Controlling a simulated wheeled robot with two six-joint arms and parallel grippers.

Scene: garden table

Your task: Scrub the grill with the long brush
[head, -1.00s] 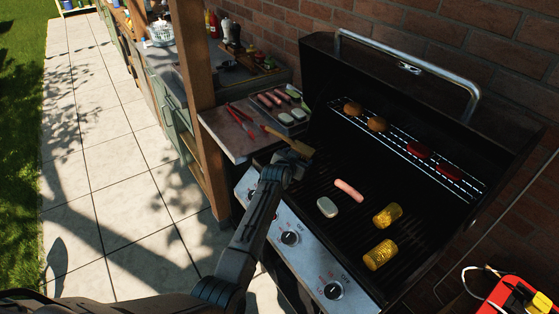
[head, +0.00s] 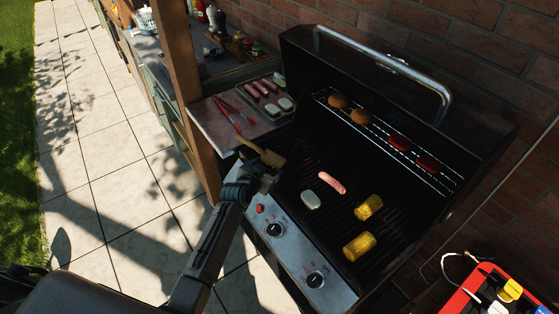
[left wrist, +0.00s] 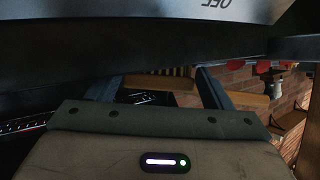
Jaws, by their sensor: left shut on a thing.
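The grill (head: 290,215) stands open in the head view, its dark grate bearing a sausage (head: 331,183), a pale oval piece (head: 310,200) and two corn pieces (head: 368,207). My left gripper (head: 262,176) is at the grate's left end, near the front control panel. It is shut on the long brush (head: 262,153), whose wooden part sticks out beyond the fingers toward the side shelf. In the left wrist view, wood (left wrist: 250,101) shows beside and between my left fingers (left wrist: 165,90). My right gripper is out of view.
The side shelf (head: 212,125) holds red tongs (head: 228,112) and a tray of sausages and pale pieces (head: 262,112). Buns (head: 338,101) and red patties lie on the upper rack. The raised lid (head: 295,50) blocks the back. A red box (head: 470,290) is at lower right.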

